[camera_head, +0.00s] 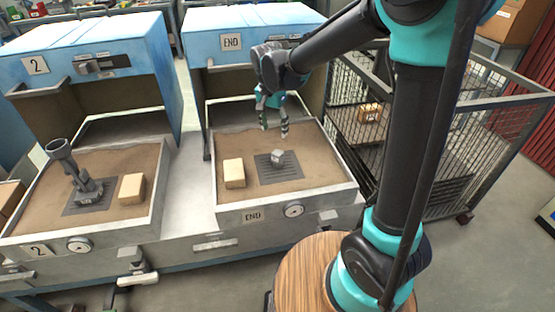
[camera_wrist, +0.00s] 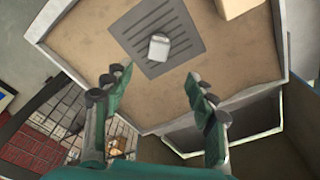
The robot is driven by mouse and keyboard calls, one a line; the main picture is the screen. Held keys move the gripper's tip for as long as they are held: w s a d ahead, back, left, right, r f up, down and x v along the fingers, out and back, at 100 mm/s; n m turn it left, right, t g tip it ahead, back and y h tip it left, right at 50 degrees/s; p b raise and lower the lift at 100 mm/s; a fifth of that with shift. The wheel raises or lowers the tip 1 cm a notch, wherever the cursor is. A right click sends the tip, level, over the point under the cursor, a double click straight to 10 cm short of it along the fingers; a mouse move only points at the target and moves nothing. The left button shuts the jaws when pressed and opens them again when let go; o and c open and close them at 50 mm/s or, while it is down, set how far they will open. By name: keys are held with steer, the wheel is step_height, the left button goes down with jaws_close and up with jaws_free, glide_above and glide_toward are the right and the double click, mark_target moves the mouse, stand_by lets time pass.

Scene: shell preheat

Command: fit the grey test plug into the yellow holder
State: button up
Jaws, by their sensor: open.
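A small grey block (camera_head: 277,156), which looks like the test plug, sits on a dark slotted plate (camera_head: 285,174) in the right-hand sand tray marked END. It also shows in the wrist view (camera_wrist: 159,47), on the same plate. My gripper (camera_head: 274,127) hangs above the back part of that tray, fingers pointing down, open and empty. In the wrist view its spread fingers (camera_wrist: 155,82) stand apart from the grey block. A small yellowish object (camera_head: 370,112) lies inside the wire cage at right; I cannot tell if it is the holder. It also shows in the wrist view (camera_wrist: 119,144).
A tan block (camera_head: 234,173) lies left of the plate in the END tray. The left tray (camera_head: 152,218) holds a grey funnel-topped stand (camera_head: 82,178) and another tan block (camera_head: 132,189). Blue ovens stand behind both trays. The wire cage (camera_head: 440,196) has upright mesh walls.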

mark_target(277, 153)
steer(key=f, duration=0.4)
steer(key=w+f, duration=0.1)
steer(key=f, duration=0.4)
steer(key=d+f, duration=0.1)
steer(key=f, duration=0.4)
steer(key=shift+w+f, duration=0.2)
steer(key=shift+w, duration=0.05)
jaws_close()
